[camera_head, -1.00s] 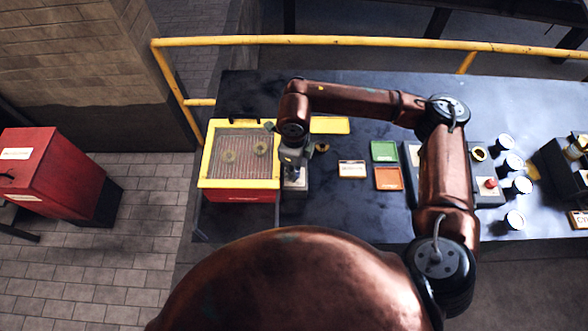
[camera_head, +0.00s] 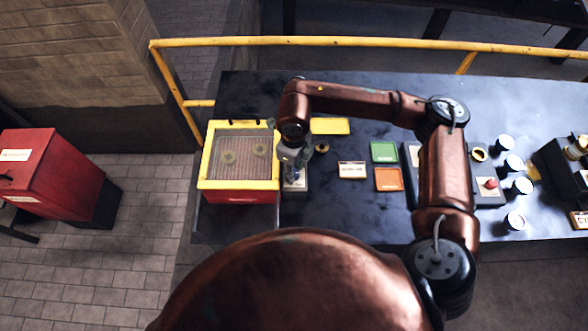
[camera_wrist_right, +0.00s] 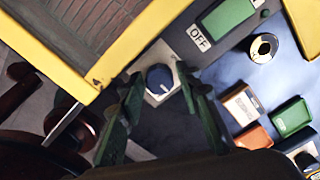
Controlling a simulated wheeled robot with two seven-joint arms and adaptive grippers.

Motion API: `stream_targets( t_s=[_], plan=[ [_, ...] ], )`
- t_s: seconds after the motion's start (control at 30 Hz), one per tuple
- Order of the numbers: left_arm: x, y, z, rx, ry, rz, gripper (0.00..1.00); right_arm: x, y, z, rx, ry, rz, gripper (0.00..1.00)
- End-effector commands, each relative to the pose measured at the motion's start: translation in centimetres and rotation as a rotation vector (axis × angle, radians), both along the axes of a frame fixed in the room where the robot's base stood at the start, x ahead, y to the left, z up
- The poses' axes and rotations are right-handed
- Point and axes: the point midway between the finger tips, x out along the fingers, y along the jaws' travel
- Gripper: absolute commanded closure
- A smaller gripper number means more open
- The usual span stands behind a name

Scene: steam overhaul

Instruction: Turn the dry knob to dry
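The knob (camera_wrist_right: 160,78) is dark blue and round with a white pointer mark. It sits on a pale square plate (camera_wrist_right: 153,99) beside the yellow-framed box, as the right wrist view shows. My right gripper (camera_wrist_right: 159,73) is open, with one green finger on either side of the knob and gaps to it visible. I cannot tell how deep the fingertips reach. In the head view my right gripper (camera_head: 290,166) points down over the knob's housing (camera_head: 295,184) and hides the knob. No word "dry" is readable near the knob. My left gripper is not in view.
The yellow-framed box (camera_head: 240,184) with a mesh top and round pieces stands close left. A green block (camera_wrist_right: 229,17) and an "OFF" label (camera_wrist_right: 199,38) are near the knob. Green (camera_head: 384,152) and orange (camera_head: 389,179) tiles lie right. A yellow rail (camera_head: 350,41) runs behind.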

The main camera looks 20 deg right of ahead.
Motion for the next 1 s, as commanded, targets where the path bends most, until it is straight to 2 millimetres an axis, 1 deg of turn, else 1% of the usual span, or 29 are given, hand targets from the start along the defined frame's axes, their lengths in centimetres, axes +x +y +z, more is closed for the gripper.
stream_targets(
  t_s=[0.23, 0.37, 0.47, 0.7, 0.8, 0.9, 1.0],
  plan=[
    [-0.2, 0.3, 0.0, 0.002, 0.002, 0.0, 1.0, -0.1, 0.0, 0.0, 0.0, 0.001, 0.001, 0.68],
    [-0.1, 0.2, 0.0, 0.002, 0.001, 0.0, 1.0, 0.0, 0.0, 1.1, 0.001, -0.001, 0.001, 0.68],
    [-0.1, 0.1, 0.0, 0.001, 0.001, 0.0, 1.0, 0.0, 0.0, 2.7, 0.0, -0.003, 0.001, 0.68],
    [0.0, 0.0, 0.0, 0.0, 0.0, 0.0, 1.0, 0.0, 0.0, 7.8, 0.0, -0.003, 0.001, 0.68],
    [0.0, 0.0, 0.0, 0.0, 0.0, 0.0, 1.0, 0.0, 0.0, 9.5, 0.0, -0.001, 0.001, 0.68],
    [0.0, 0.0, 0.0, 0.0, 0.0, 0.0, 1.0, 0.0, 0.0, 10.8, 0.0, 0.0, 0.001, 0.68],
    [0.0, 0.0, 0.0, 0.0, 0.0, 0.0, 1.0, 0.0, 0.0, 11.6, 0.001, -0.001, 0.001, 0.68]
  ],
)
